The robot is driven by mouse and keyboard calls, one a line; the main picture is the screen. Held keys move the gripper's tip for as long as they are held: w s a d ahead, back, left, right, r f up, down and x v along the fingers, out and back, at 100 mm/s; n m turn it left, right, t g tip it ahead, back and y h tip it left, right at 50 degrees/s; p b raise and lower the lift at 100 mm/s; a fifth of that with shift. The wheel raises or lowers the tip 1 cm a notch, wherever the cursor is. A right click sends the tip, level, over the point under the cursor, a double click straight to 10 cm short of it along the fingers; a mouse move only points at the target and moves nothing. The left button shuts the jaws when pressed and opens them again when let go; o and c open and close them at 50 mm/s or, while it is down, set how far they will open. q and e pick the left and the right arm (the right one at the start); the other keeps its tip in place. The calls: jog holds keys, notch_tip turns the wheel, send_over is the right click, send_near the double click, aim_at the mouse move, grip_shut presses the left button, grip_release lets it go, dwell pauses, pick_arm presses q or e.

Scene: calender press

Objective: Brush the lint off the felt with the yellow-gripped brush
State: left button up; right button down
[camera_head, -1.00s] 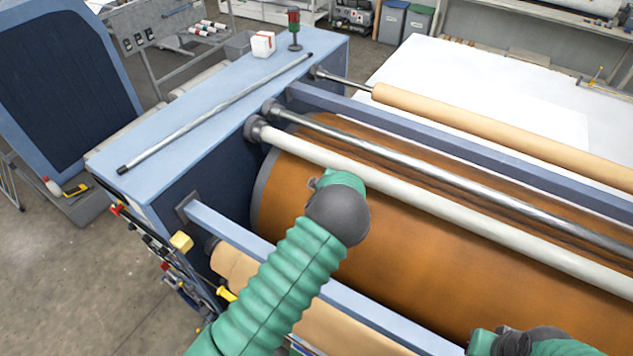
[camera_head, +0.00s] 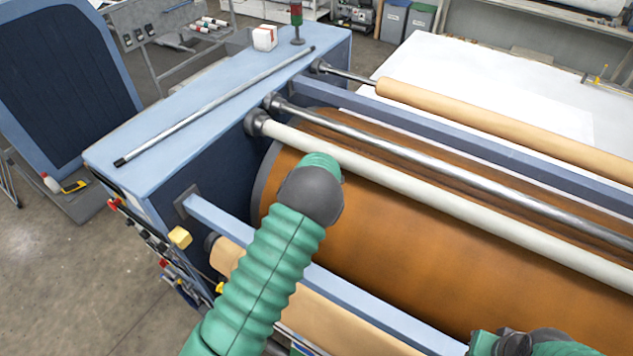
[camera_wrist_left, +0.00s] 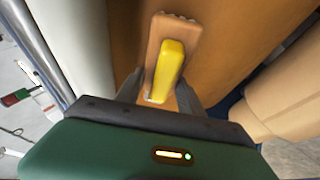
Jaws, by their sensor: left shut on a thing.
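The brush has a yellow grip (camera_wrist_left: 170,62) on a tan block (camera_wrist_left: 176,28). In the left wrist view my left gripper (camera_wrist_left: 160,90) is shut on it, one dark finger on each side. The brush lies in front of the large orange-brown drum surface (camera_wrist_left: 225,25), which looks like the felt; I cannot tell whether the bristles touch it. In the head view this drum (camera_head: 430,245) lies below the white roller, and my left wrist hides the gripper and brush. No lint can be made out. Only part of my right arm shows at bottom right; its gripper is out of view.
A white roller (camera_head: 450,200) and a steel roller (camera_head: 480,185) run above the drum. A blue rail (camera_head: 350,300) crosses in front of it. The blue end cabinet (camera_head: 140,150) carries a long rod (camera_head: 215,105), a white box (camera_head: 265,39) and a signal lamp (camera_head: 297,20).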

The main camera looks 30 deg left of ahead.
aim_at(289, 167)
pick_arm(q)
jog(key=shift+a+f, duration=0.1)
jog(key=shift+a, duration=0.5)
pick_arm(e)
jog(key=shift+a+f, duration=0.2)
pick_arm(q)
jog(key=shift+a, duration=0.3)
pick_arm(e)
jog(key=shift+f, duration=0.15)
pick_arm(q)
jog(key=shift+w+a+b, duration=0.1)
jog(key=shift+a+b, duration=0.55)
jog(key=shift+a, duration=0.2)
pick_arm(e)
jog(key=shift+f, duration=0.5)
pick_arm(q)
jog(key=shift+a, duration=0.65)
pick_arm(e)
jog(key=shift+w+f, duration=0.1)
jog(key=shift+f, duration=0.1)
pick_arm(q)
jog(key=shift+w+a+b, duration=0.2)
jog(key=shift+a+b, duration=0.65)
jog(key=shift+a, duration=0.3)
pick_arm(e)
jog(key=shift+f, duration=0.6)
pick_arm(q)
jog(key=shift+a, duration=0.45)
pick_arm(e)
jog(key=shift+f, duration=0.1)
